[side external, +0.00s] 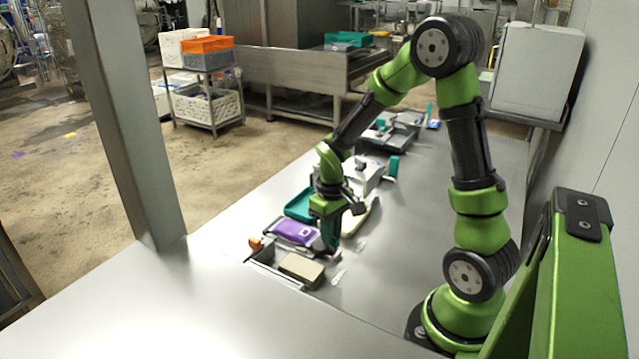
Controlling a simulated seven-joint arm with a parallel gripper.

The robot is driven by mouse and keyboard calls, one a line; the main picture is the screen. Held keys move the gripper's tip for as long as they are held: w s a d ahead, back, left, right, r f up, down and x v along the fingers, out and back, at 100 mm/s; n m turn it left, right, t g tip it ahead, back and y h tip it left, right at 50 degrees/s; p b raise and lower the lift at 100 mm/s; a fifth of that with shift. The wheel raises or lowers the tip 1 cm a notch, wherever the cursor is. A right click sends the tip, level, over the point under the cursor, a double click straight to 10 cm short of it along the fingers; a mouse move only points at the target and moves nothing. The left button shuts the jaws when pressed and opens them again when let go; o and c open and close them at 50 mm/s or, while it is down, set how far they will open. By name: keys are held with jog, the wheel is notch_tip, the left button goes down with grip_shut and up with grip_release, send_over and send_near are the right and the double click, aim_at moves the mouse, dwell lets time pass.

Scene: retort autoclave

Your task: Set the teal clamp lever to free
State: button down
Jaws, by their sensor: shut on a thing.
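My gripper (329,243) points down over the work table, just right of a purple-topped device (293,232). It is shut on an upright teal piece, which I take to be the teal clamp lever (330,232), at that device's right end. The fingers cover part of the lever, and its base and exact angle are too small to tell. A similar upright teal lever (393,167) stands on a white and grey device farther back, apart from my gripper.
A teal tray (300,204) lies behind the purple device. A beige block (301,269) and a small orange knob (256,243) are in front and to the left. More devices (388,132) stand farther back. The table's near part (200,300) is clear.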

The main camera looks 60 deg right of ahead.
jog(key=n, duration=1.1)
jog(key=shift+n, duration=0.5)
jog(key=c, duration=1.1)
grip_release()
notch_tip(320, 180, up, 17)
